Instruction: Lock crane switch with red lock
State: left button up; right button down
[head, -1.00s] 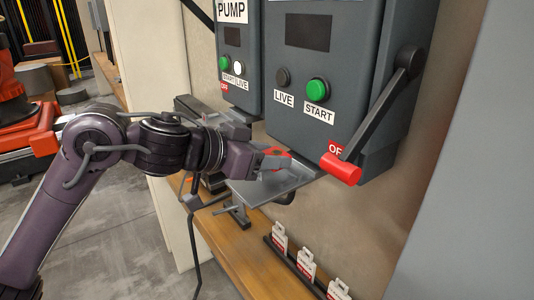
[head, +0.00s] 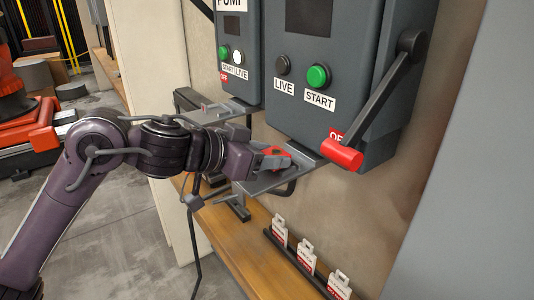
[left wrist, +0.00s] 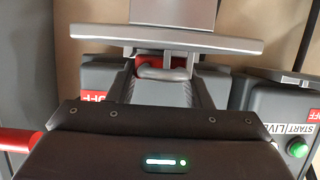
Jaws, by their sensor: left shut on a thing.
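The red lock (head: 277,152) is between the fingers of my left gripper (head: 275,157), just above a grey metal plate (head: 262,184) in front of the larger grey box. In the left wrist view the red body and grey shackle (left wrist: 165,70) show between the fingers, partly hidden by a grey plate edge. The crane switch lever (head: 378,98) on that box's right side points down, its red handle (head: 342,154) beside a partly covered red OFF label. The handle is right of my gripper, apart from it. My right gripper is not in view.
The PUMP box (head: 237,62) with its own small plate (head: 228,109) is to the left. White tags (head: 306,256) stand in a dark rack on the wooden shelf (head: 232,240) below. A grey wall surface (head: 470,150) bounds the right side.

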pick_arm(q)
jog(key=shift+r+p, duration=0.7)
jog(key=shift+r, duration=0.55)
jog(key=shift+d, duration=0.1)
jog(key=shift+f, duration=0.2)
jog(key=shift+f+b, duration=0.75)
jog(key=shift+f, duration=0.5)
jog(key=shift+r, duration=0.1)
